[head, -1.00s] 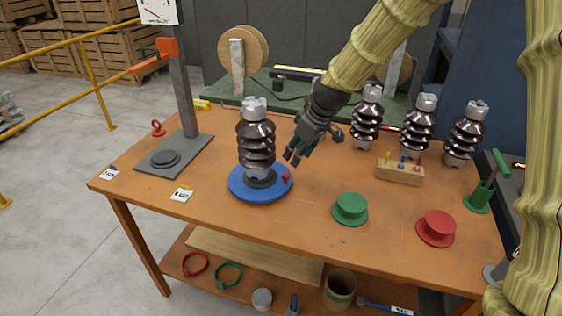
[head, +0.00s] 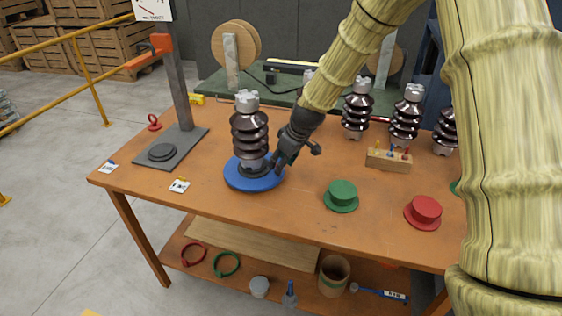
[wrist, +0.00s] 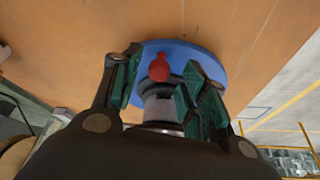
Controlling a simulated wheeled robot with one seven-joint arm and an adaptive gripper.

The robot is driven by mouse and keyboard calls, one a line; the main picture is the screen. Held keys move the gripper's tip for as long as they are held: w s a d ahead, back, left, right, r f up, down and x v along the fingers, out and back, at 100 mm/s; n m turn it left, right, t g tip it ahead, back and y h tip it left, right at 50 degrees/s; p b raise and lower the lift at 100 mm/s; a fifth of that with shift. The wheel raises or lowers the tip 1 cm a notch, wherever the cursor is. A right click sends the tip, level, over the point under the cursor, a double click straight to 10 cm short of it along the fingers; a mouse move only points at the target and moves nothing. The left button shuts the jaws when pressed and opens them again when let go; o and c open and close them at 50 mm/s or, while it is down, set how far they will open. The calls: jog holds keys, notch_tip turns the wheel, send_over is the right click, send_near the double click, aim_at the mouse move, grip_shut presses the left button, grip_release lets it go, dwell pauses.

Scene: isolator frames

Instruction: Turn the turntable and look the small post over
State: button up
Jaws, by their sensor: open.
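The blue turntable (head: 250,181) lies on the orange-brown table, left of its middle. The small post (head: 249,132), a dark brown ribbed insulator with grey metal ends, stands upright on it. My gripper (head: 281,164) is low at the turntable's right side, close to the post's base. In the wrist view my gripper (wrist: 162,95) is open. The turntable's red knob (wrist: 159,67) shows between its two fingers, with the blue disc (wrist: 205,62) behind. I cannot tell whether a finger touches the knob. The knob is hidden by my gripper in the head view.
A press-like stand (head: 172,147) is left of the turntable. Several similar posts stand at the back right, behind a wooden block (head: 388,160) with coloured pegs. A green hat-shaped piece (head: 341,195) and a red one (head: 426,211) lie front right. White tags lie front left.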

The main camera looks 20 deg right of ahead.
jog(key=shift+s, duration=0.15)
jog(key=shift+w+a+f, duration=0.1)
jog(key=shift+w+f, duration=0.55)
jog(key=shift+f, duration=0.1)
jog(key=shift+s+r, duration=0.3)
jog(key=shift+c, duration=1)
jog(key=c, duration=0.3)
grip_shut()
jog(key=shift+w+f, duration=0.1)
jog(key=shift+w, duration=0.05)
